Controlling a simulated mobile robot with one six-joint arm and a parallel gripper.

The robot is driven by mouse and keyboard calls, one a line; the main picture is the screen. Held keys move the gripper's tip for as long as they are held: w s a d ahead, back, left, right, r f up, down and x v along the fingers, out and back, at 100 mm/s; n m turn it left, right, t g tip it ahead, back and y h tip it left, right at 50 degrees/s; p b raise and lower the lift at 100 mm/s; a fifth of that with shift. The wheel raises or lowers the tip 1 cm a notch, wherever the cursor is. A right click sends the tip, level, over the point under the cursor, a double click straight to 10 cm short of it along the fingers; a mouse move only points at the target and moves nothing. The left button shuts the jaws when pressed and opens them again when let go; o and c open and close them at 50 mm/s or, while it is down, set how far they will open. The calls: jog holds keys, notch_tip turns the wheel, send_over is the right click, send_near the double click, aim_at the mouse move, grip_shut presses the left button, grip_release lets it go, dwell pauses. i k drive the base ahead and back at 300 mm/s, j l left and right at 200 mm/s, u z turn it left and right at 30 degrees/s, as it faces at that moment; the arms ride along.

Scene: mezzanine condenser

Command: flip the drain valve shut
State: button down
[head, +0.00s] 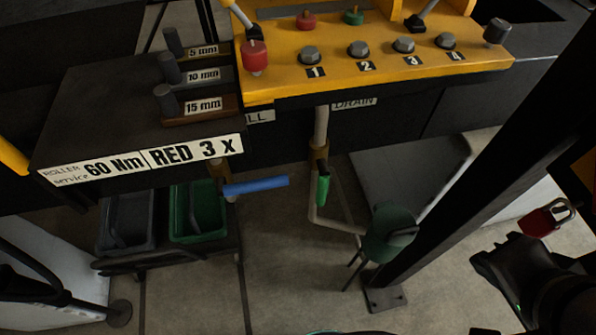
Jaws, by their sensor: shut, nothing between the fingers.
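The drain valve has a brass body (318,155) on a pale pipe below the DRAIN label (354,104). Its green lever (322,188) points down, in line with the pipe. A second valve to the left, below a partly hidden label ending in "LL", has a blue lever (256,186) lying sideways across its pipe. My gripper (481,262) is dark and at the lower right, well apart from the green lever. It is shut and empty; its fingertips are hard to make out against the dark arm.
A yellow panel (285,88) with numbered bolts overhangs the valves. A dark post (450,190) stands between my gripper and the green lever. A dark green rounded object (388,232) is by the pipe's lower end. A red padlock (540,220) hangs at right. Bins (198,212) sit left.

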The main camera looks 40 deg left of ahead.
aim_at(324, 173)
jog(key=u, duration=1.5)
jog(key=k+u, duration=0.15)
